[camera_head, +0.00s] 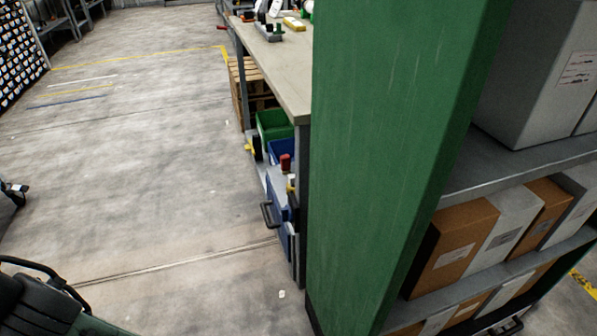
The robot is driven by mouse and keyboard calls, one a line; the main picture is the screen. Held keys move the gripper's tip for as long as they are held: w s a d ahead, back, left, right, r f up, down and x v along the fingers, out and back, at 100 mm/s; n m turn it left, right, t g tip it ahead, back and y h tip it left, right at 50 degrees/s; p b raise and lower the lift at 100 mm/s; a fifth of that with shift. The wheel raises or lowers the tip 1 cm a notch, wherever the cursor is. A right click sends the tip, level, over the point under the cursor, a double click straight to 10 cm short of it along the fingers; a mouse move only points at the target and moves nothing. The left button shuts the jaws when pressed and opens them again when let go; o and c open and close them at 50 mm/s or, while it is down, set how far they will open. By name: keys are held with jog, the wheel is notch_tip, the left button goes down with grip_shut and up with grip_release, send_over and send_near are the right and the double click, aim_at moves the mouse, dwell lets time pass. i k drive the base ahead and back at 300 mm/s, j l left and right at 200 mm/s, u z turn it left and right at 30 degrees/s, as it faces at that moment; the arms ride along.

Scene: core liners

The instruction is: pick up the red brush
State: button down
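I cannot make out a red brush for certain. A small red object (285,163) stands among items under the workbench, just left of the green post; it is too small to identify. Another small red part (222,28) shows at the far left edge of the workbench. The workbench (283,72) carries several small tools at its far end, and the green post hides its right side. My gripper is not in view.
A tall green post (395,150) blocks the middle right. Behind it, a grey shelf (490,180) holds several cardboard boxes. A green bin (273,124) sits under the bench. Dark equipment (40,305) fills the bottom left corner. The concrete floor (140,170) at left is mostly clear.

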aim_at(285, 159)
jog(key=i+j+z, duration=0.1)
jog(key=z, duration=0.35)
jog(key=j+z, duration=0.25)
jog(key=z, duration=0.2)
jog(key=j+z, duration=0.5)
jog(key=j, duration=0.75)
jog(key=j+z, duration=0.1)
jog(key=j, duration=1.65)
jog(key=j+z, duration=0.15)
jog(key=j, duration=0.4)
jog(key=j+z, duration=0.15)
jog(key=j, duration=0.4)
jog(key=j+z, duration=0.15)
jog(key=j, duration=0.4)
jog(key=k+j+z, duration=0.15)
jog(key=j, duration=0.4)
jog(key=j+z, duration=0.15)
jog(key=j, duration=0.4)
jog(key=k+j+z, duration=0.1)
jog(key=j, duration=0.4)
jog(key=k, duration=0.1)
